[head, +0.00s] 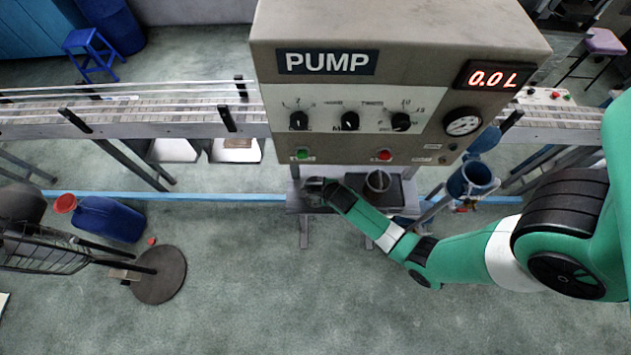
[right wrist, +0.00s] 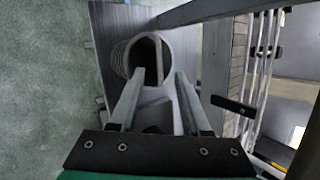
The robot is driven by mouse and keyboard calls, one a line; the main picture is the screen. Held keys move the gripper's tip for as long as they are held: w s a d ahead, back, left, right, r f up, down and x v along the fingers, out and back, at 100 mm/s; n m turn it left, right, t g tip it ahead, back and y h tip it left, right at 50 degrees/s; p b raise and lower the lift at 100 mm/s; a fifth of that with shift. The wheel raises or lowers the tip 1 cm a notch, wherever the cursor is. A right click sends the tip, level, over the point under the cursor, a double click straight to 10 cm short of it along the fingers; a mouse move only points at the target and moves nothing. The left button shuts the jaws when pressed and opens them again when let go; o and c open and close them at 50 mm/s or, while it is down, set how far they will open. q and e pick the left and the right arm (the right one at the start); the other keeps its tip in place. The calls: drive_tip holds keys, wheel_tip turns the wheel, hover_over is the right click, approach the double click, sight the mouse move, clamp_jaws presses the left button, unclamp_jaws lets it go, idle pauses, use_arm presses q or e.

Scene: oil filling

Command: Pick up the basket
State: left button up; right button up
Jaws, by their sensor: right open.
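A dark wire basket (head: 40,252) is at the left edge of the head view, partly cut off, beside a stand with a round base. My right gripper (head: 316,186) is far to its right, low under the pump box. In the right wrist view the right gripper (right wrist: 156,88) is open, its fingers pointing at a grey round, hollow vessel (right wrist: 128,58) with a ribbed side. The vessel lies at or between the fingertips; I cannot tell whether they touch it. My left gripper is not in view.
The pump box (head: 400,75) reads 0.0 L. Under it, a metal cup (head: 378,182) sits on a dark tray on the grey bench (head: 303,207). A blue bucket (head: 472,180) hangs at right. The front floor is mostly clear.

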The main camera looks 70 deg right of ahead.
drive_tip(key=x, duration=0.4)
drive_tip(key=shift+a+b, duration=0.1)
drive_tip(key=shift+b, duration=0.25)
clamp_jaws()
idle(1.0)
